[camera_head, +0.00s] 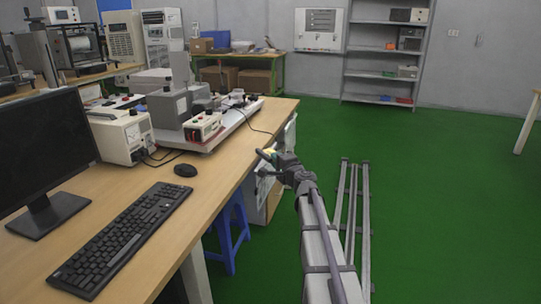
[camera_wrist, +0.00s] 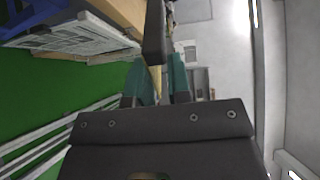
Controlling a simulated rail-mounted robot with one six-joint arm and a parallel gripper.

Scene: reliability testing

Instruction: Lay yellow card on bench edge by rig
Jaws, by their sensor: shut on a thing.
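My gripper (camera_head: 268,156) is beside the right edge of the wooden bench (camera_head: 262,122), over the aisle. In the wrist view its teal fingers (camera_wrist: 160,80) are shut on the yellow card (camera_wrist: 155,80), which shows as a thin pale-yellow strip between them. Only a small yellow patch of the card (camera_head: 270,152) shows in the head view. The rig (camera_head: 222,135), a white base with grey and white instrument boxes, stands on the bench to the left of the gripper. The bench also shows at the top of the wrist view (camera_wrist: 118,10).
A black mouse (camera_head: 185,170), a keyboard (camera_head: 122,238) and a monitor (camera_head: 42,150) occupy the near bench. A bare strip of wood runs along its right edge. A blue stool (camera_head: 229,232) is under it. Floor rails (camera_head: 353,205) lie right of the bench. Shelves (camera_head: 386,50) stand behind.

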